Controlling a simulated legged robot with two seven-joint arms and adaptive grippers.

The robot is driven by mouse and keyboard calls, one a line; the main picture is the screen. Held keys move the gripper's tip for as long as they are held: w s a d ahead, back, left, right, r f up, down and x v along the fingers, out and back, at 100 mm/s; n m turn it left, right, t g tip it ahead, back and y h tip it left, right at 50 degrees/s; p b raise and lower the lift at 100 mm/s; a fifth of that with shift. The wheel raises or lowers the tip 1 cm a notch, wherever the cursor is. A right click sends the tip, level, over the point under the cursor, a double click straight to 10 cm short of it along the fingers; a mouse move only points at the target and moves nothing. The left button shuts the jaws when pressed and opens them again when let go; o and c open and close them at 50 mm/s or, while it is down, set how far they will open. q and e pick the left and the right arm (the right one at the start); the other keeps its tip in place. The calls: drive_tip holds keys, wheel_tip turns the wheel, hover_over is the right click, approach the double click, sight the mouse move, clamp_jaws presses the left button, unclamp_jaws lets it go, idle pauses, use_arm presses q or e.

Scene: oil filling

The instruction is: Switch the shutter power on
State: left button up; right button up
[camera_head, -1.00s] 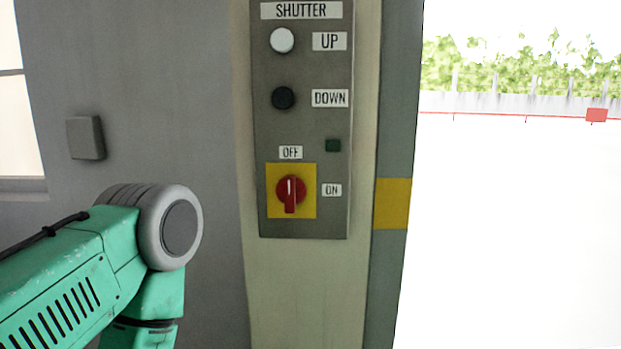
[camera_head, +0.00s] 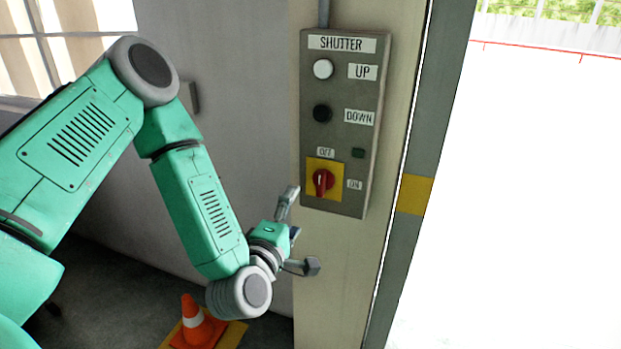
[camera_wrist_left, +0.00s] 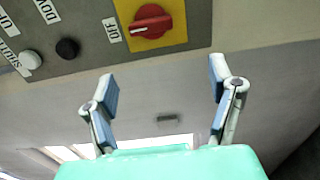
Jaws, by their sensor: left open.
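The shutter control panel (camera_head: 341,125) is a grey box on a cream post. Its red rotary switch (camera_head: 322,181) sits on a yellow plate near the bottom, with its handle upright, between the OFF label above and the ON label at the right. The switch also shows in the left wrist view (camera_wrist_left: 151,21), at the top. My left gripper (camera_head: 300,228) is open and empty, below and slightly left of the switch, apart from it. In the left wrist view its two fingers (camera_wrist_left: 164,85) are spread wide, below the switch. My right gripper is not in view.
A white UP button (camera_head: 323,69) and a black DOWN button (camera_head: 322,113) are above the switch. An orange cone (camera_head: 198,325) stands on the floor, below my left arm. The bright opening is at the right.

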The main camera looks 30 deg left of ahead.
sight(314, 182)
use_arm(q)
drive_tip(key=shift+m, duration=0.3)
drive_tip(key=w+d, duration=0.1)
drive_tip(key=w, duration=0.1)
drive_tip(key=w+d+r+p, duration=0.1)
drive_tip(key=w, duration=0.2)
drive_tip(key=w+p, duration=0.1)
drive_tip(key=w, duration=0.2)
drive_tip(key=shift+w+d+r, duration=0.25)
drive_tip(key=shift+d+r, duration=0.05)
drive_tip(key=shift+d, duration=0.1)
drive_tip(key=w+a, duration=0.1)
drive_tip(key=w+a+f, duration=0.1)
drive_tip(key=a, duration=0.3)
drive_tip(key=shift+w+a+f, duration=0.1)
drive_tip(key=shift+w+f, duration=0.15)
drive_tip(key=shift+w, duration=0.15)
drive_tip(key=shift+a, duration=0.1)
drive_tip(key=shift+d+r, duration=0.25)
drive_tip(key=shift+d, duration=0.75)
drive_tip(key=shift+w+d+r, duration=0.1)
drive_tip(key=shift+d+r, duration=0.15)
drive_tip(key=shift+d, duration=0.8)
drive_tip(key=c, duration=1.2)
drive_tip(key=shift+a+f, duration=0.15)
drive_tip(key=shift+a, duration=0.9)
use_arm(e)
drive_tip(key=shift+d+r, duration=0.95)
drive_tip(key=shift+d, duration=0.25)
